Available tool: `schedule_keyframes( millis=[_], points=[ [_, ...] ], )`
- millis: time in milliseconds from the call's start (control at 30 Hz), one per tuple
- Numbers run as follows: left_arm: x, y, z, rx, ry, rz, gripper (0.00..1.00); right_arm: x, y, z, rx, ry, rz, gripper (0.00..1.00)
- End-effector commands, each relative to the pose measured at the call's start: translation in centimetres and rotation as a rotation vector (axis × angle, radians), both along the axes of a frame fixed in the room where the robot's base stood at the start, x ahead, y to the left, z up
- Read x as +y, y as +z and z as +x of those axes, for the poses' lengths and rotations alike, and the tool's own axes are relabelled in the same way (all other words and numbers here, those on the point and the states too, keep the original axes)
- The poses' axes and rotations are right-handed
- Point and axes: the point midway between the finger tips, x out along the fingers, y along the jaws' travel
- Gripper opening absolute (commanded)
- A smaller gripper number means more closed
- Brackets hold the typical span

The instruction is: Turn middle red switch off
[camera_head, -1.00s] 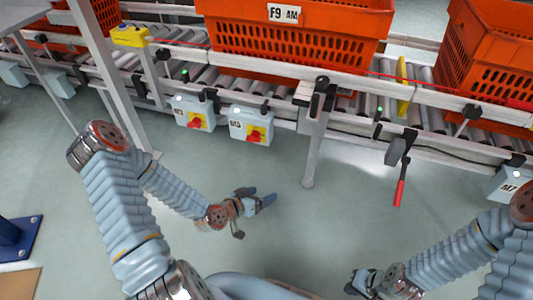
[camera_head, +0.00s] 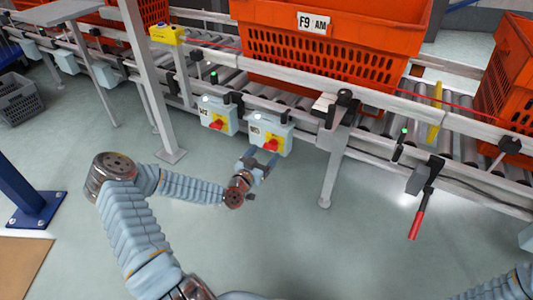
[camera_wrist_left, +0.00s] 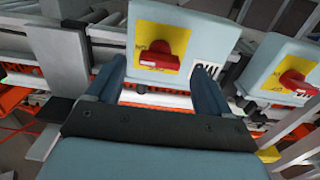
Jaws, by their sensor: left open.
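A grey-blue switch box (camera_head: 268,132) with a yellow plate and red rotary switch (camera_head: 270,145) hangs under the conveyor rail. My left gripper (camera_head: 262,161) is open just below and in front of it. In the left wrist view the red switch (camera_wrist_left: 158,56) lies between and beyond the open fingers (camera_wrist_left: 160,70), apparently untouched. Its handle lies roughly crosswise there. A second box (camera_head: 218,114) with a red switch (camera_head: 216,124) hangs to its left; that switch also shows at right in the wrist view (camera_wrist_left: 298,82). My right gripper is out of view.
The roller conveyor (camera_head: 300,105) carries orange totes (camera_head: 320,45). A support leg (camera_head: 331,170) stands right of the near box, and a red-handled lever (camera_head: 419,211) hangs further right. A white post (camera_head: 145,75) stands left. The floor below is clear.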

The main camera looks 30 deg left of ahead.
Motion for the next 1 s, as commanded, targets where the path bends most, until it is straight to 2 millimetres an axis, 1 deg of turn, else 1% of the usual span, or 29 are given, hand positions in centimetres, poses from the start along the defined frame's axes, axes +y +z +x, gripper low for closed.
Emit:
schedule_keyframes(
  millis=[33, 100, 200, 500, 867, 1000],
  points=[
    [-0.1, -0.1, 0.7, 0.0, -0.001, 0.0, 0.81, 0.0, -0.1, 0.0, 0.0, 0.0, 0.0, 0.0],
    [0.0, -0.1, 1.5, -0.001, -0.001, 0.001, 0.81, 0.0, -0.2, 0.0, 0.0, 0.0, 0.0, 0.0],
    [0.0, 0.0, 2.1, 0.0, -0.001, 0.001, 0.81, 0.0, -0.2, 0.0, 0.0, 0.0, 0.0, 0.0],
    [0.0, 0.0, 2.3, 0.001, -0.001, 0.0, 0.81, 0.0, -0.2, 0.0, 0.0, 0.0, 0.0, 0.0],
    [0.0, 0.0, 2.3, 0.001, -0.001, 0.0, 0.26, 0.0, -0.2, 0.0, 0.0, 0.0, 0.0, 0.0],
    [0.0, -0.1, 2.3, 0.002, -0.001, -0.004, 0.25, 0.0, -0.3, 0.0, 0.0, 0.0, 0.0, 0.0]
  ],
)
